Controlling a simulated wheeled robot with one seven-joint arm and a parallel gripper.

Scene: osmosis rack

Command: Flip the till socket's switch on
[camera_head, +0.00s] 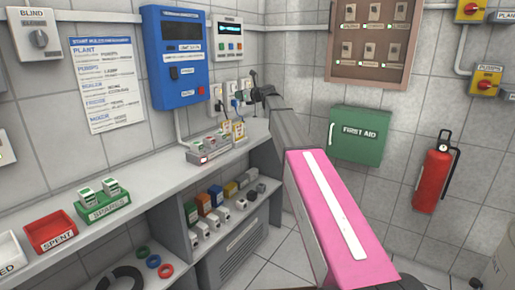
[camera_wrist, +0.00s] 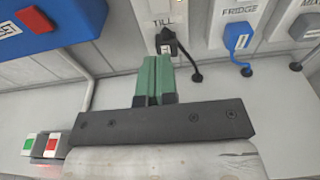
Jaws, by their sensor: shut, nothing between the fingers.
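The till socket (camera_wrist: 160,10), a pale plate labelled TILL, is at the top of the wrist view, cut off by the frame. A black plug (camera_wrist: 168,40) sits in its lower part, with a cable hanging down. Its switch and position cannot be made out. The till socket appears to be the leftmost of the row on the back wall in the head view (camera_head: 217,91), very small there. My gripper (camera_wrist: 155,62) has green fingers together and empty. They point at the wall just below the plug, overlapping its lower left in the picture; contact cannot be told. My gripper also shows beside the sockets (camera_head: 254,80).
A fridge socket (camera_wrist: 237,32) with a blue plug and another grey plug stand to the right. A blue wall unit (camera_head: 175,55) is left of the sockets.

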